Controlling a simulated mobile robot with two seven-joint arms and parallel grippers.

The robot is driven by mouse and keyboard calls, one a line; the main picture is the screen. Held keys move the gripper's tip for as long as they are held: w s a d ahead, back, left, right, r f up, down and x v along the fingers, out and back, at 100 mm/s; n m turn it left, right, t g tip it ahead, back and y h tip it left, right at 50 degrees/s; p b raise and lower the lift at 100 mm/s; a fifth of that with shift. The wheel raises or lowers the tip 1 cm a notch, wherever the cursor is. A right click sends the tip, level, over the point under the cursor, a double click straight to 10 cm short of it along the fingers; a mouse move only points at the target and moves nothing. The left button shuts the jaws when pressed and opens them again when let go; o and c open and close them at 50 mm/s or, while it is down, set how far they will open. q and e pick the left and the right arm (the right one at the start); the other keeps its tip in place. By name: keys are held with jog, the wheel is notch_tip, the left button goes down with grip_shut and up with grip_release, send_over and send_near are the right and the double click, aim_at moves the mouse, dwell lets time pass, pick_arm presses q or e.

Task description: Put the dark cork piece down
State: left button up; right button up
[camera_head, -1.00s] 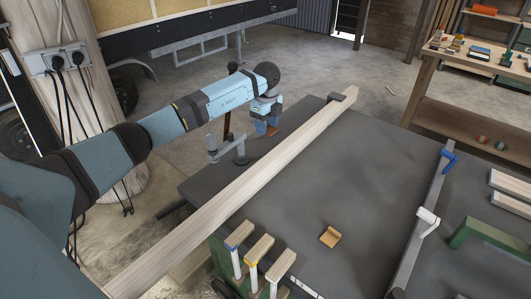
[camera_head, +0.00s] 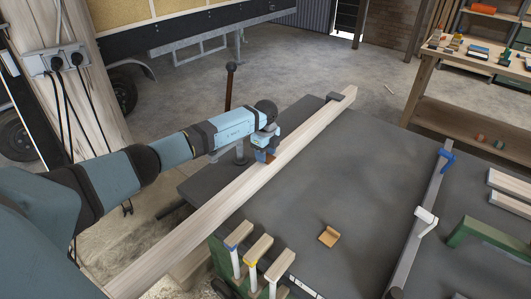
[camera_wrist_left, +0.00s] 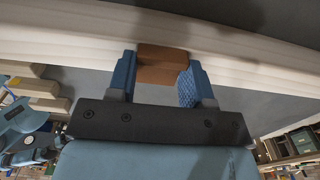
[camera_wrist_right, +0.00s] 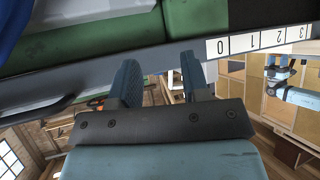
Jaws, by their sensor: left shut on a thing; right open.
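My left gripper (camera_head: 266,154) is shut on the dark cork piece (camera_wrist_left: 162,64), a small brown block between its blue fingers. In the head view it is at the long pale wooden beam (camera_head: 230,193), around the beam's middle. In the left wrist view (camera_wrist_left: 158,80) the cork overlaps the beam's edge; I cannot tell whether they touch. A lighter tan cork piece (camera_head: 329,236) lies on the dark table top. My right gripper (camera_wrist_right: 160,78) is open and empty, close to a green part and a white numbered scale; it is out of the head view.
The dark table (camera_head: 340,180) is mostly clear in its middle. A long bar clamp (camera_head: 420,215) and a green frame (camera_head: 490,237) lie to the right. A workbench (camera_head: 470,60) with small items stands behind.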

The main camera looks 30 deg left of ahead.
pick_arm(q)
jog(key=shift+f, duration=0.1)
jog(key=shift+f, duration=0.1)
jog(key=o, duration=0.9)
jog(key=shift+r, duration=0.45)
notch_tip(320, 180, up, 12)
jog(key=shift+f+b, duration=0.2)
jog(key=shift+b, duration=0.2)
jog(key=shift+f, duration=0.1)
